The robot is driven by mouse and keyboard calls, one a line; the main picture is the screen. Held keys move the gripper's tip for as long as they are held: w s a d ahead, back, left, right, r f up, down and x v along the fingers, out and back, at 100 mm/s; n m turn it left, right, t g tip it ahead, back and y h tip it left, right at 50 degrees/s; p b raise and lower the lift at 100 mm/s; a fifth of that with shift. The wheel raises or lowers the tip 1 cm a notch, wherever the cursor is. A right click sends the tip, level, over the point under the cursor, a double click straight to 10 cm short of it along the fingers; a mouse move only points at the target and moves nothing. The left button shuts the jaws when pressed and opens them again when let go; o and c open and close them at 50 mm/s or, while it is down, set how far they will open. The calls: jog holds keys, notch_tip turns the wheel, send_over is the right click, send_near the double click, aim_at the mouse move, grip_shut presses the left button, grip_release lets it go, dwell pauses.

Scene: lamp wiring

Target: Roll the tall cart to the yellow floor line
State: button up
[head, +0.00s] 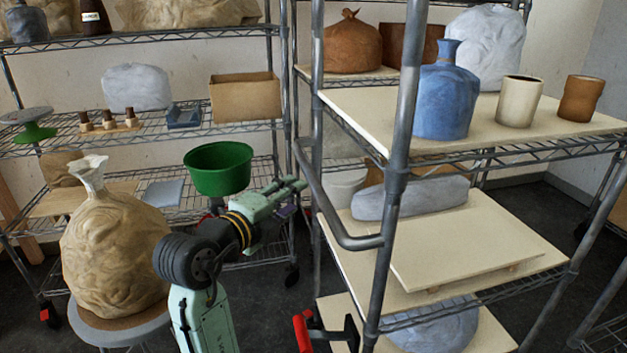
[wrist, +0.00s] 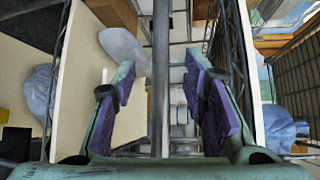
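The tall cart (head: 400,115) is a grey metal wire-shelf rack with cream boards, filling the right of the head view. A bent tubular handle (head: 335,215) sticks out from its near-left post. My gripper (head: 296,190) is just left of this handle. In the wrist view my gripper (wrist: 160,85) is open, its purple-padded fingers apart on either side of a vertical grey metal bar (wrist: 160,40). No yellow floor line shows in the head view.
The cart carries a blue bottle (head: 446,95), a cream cup (head: 519,101) and wrapped lumps. Another wire rack (head: 140,40) stands behind on the left, with a green bowl (head: 218,167). A wrapped vase (head: 113,245) sits on a round stool (head: 85,325). Dark floor shows between them.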

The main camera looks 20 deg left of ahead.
aim_at(314, 183)
jog(key=p+x, duration=0.2)
jog(key=x, duration=0.7)
jog(key=shift+w+p, duration=0.35)
jog(key=shift+w, duration=0.05)
jog(key=shift+c, duration=0.5)
grip_shut()
